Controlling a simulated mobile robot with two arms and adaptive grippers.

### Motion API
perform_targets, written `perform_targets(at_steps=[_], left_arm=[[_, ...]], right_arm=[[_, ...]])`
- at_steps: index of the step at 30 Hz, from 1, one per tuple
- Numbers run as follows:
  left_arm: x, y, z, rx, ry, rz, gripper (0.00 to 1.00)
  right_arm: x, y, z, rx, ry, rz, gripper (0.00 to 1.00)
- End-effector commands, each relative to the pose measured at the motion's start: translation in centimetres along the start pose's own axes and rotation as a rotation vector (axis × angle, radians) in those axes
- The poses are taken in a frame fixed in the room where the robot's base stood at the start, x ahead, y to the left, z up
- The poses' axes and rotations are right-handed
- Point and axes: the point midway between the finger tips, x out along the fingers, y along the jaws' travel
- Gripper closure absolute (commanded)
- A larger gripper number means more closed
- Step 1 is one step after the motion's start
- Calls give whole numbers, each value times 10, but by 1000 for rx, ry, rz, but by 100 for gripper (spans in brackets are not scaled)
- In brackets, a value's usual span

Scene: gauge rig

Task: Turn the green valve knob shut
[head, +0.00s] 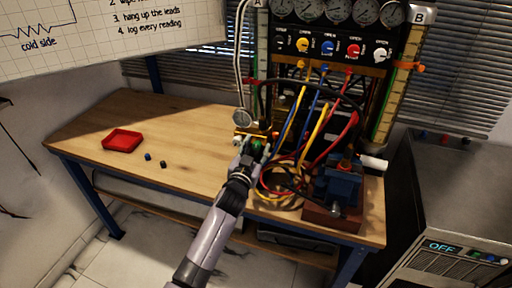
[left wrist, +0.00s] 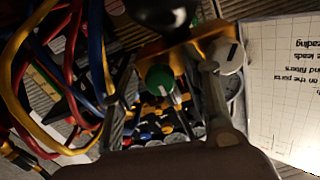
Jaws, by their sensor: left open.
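The green valve knob (left wrist: 160,77) has a pale pointer mark and sits by a brass-yellow bar (left wrist: 185,50). In the left wrist view it lies between the spread fingers of my left gripper (left wrist: 162,86); I cannot tell whether they touch it. In the head view the green knob (head: 257,146) is small and partly hidden at the tip of my left gripper (head: 250,153), at the foot of the gauge rig. A whitish knob (left wrist: 228,57) is just right of the right finger in the wrist view. My right gripper is not in view.
Yellow, blue and red cables (head: 320,125) hang close on the right of my gripper. A small gauge (head: 242,118) stands just above it. A blue vise (head: 340,185) is at the bench's right. A red tray (head: 123,140) lies left; bench between is mostly clear.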

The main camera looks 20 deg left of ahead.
Motion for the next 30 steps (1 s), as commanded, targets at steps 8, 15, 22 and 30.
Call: perform_targets(at_steps=[8, 15, 22, 30], left_arm=[[0, 0, 0, 0, 0, 0, 64], [0, 0, 0, 0, 0, 0, 80], [0, 0, 0, 0, 0, 0, 96], [0, 0, 0, 4, 0, 0, 100]], right_arm=[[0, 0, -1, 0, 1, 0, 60], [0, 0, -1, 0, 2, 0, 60], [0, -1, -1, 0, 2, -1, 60], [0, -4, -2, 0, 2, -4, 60]])
